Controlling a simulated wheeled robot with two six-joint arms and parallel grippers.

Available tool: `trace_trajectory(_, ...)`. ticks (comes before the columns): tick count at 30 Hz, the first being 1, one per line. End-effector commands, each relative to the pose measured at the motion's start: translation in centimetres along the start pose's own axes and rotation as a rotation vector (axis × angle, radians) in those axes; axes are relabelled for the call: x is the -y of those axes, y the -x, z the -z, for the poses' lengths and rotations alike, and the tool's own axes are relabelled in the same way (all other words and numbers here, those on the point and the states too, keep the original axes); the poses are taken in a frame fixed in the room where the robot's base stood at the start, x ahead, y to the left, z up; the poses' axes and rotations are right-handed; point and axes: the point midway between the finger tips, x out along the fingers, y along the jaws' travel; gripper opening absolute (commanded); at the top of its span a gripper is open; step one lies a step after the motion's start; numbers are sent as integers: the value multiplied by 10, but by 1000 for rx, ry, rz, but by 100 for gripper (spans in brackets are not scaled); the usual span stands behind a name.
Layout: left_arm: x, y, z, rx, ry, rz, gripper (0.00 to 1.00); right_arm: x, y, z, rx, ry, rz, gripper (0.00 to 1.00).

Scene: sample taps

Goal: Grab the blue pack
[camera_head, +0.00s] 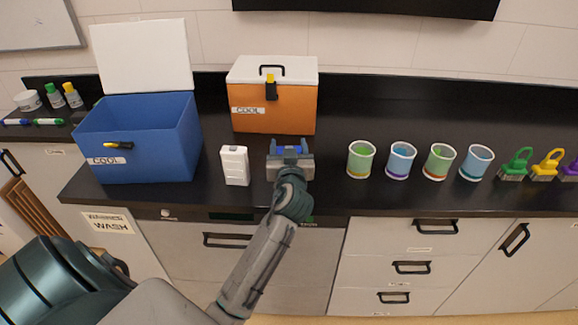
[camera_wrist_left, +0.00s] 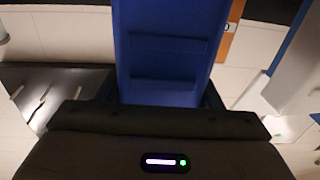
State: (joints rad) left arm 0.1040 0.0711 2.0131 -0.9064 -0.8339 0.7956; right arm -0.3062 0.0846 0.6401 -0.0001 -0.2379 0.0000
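The blue pack (camera_wrist_left: 165,45) fills the upper middle of the left wrist view, with two dark grooves across its face. In the head view only a small blue part of the pack (camera_head: 289,150) shows above my left gripper (camera_head: 290,159). The gripper is at the front of the black counter, before the orange cooler. In the wrist view the fingers of my left gripper (camera_wrist_left: 160,97) lie close against both sides of the pack, with no clear gap. The pack's lower part is hidden by the gripper. My right gripper is not in view.
A white pack (camera_head: 234,165) stands just left of the gripper. An open blue cooler (camera_head: 150,140) is farther left, and the closed orange cooler (camera_head: 272,105) is behind. Several cups, the nearest a green one (camera_head: 360,160), stand to the right. Drawers are below the counter (camera_head: 400,197).

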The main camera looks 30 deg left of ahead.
Motion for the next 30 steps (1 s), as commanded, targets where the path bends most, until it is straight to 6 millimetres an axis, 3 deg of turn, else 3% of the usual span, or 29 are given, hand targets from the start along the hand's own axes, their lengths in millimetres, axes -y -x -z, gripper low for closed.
trace_trajectory(1,0,0,0,1,0,0,42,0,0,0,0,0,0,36)
trace_trajectory(5,0,0,-1,1,0,0,18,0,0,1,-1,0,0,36)
trace_trajectory(16,0,0,6,0,1,0,18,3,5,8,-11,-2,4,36)
trace_trajectory(25,0,0,43,-2,2,2,18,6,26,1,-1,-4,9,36)
trace_trajectory(30,11,37,38,3,3,1,18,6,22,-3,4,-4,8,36)
